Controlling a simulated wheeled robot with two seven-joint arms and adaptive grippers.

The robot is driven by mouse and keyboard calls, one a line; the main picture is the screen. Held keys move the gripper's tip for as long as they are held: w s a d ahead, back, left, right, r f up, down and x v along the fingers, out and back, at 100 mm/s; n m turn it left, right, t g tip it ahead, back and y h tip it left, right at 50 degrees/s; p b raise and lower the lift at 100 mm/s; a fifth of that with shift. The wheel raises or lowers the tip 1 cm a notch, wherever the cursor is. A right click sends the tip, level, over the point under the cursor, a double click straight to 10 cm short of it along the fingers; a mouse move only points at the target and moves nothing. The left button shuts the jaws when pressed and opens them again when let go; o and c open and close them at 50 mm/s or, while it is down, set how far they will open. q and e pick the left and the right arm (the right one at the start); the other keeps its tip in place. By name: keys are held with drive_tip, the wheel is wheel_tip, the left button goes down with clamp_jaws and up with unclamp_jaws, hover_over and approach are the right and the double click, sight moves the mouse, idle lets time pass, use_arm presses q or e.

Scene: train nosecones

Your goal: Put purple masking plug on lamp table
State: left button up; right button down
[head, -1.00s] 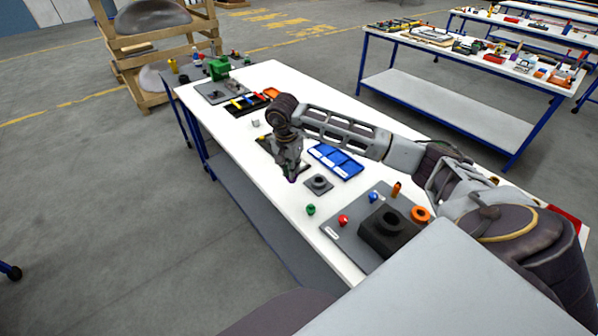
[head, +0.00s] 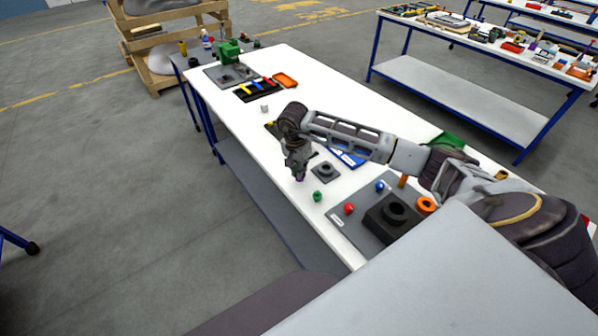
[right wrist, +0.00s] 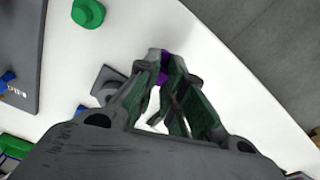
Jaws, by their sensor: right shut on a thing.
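My right gripper (head: 299,172) is over the white table (head: 262,135), near its left long edge in the head view. It is shut on the purple masking plug (right wrist: 163,76), which shows as a small purple patch between the fingertips in the right wrist view. In the head view the plug (head: 300,178) is a tiny purple spot under the fingertips, mostly hidden. I cannot tell which table is the lamp table. My left gripper is not in view.
A green plug (head: 318,196) and a grey square block (head: 325,171) stand close to the right gripper. A grey board (head: 345,225) holds red, blue and orange pieces and a black block. A black tray (head: 252,94) and a green machine (head: 229,50) stand farther back.

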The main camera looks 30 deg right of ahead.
drive_tip(key=shift+f, duration=0.95)
drive_tip(key=shift+f, duration=0.2)
drive_tip(key=c, duration=1.5)
unclamp_jaws()
drive_tip(key=shift+r, duration=0.15)
drive_tip(key=shift+r, duration=0.15)
drive_tip(key=shift+s+a+r+b, duration=0.1)
drive_tip(key=shift+a+r+b, duration=0.2)
drive_tip(key=shift+r, duration=1.65)
drive_tip(key=shift+a+r+b, duration=0.1)
drive_tip(key=shift+r+b, duration=0.35)
drive_tip(key=shift+r, duration=1.5)
drive_tip(key=shift+s+a+r+b, duration=0.1)
drive_tip(key=shift+a+r+b, duration=0.2)
drive_tip(key=shift+r, duration=1.65)
